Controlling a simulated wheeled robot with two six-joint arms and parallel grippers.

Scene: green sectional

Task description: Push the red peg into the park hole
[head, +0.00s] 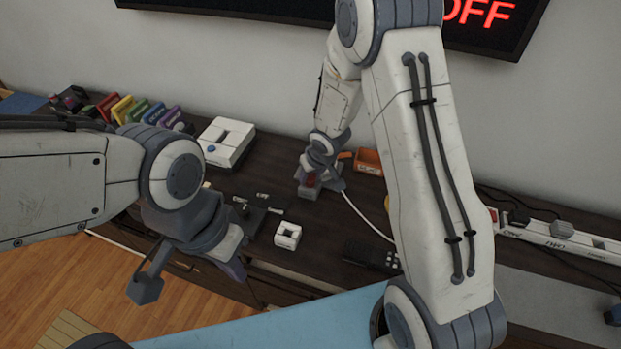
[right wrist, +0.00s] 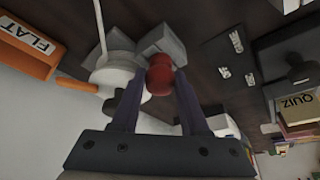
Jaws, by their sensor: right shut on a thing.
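My right gripper (head: 311,181) is low over the back of the dark desk, shut on the red peg (head: 310,180). In the right wrist view the red peg (right wrist: 159,76) shows its rounded red end between the two fingertips (right wrist: 157,84). A grey block (right wrist: 163,42) is just beyond the peg; I cannot tell whether they touch. The park hole cannot be made out in either view. My left gripper (head: 238,268) hangs over the desk's front edge, well away from the peg, and its fingers are too unclear to judge.
An orange box (head: 368,161) marked FLAT in the wrist view stands beside the right gripper. A white cable (head: 365,217) runs close by. A white box (head: 227,143), a small white block (head: 288,235) and a dark fixture (head: 258,213) lie to the left. A power strip (head: 560,238) is right.

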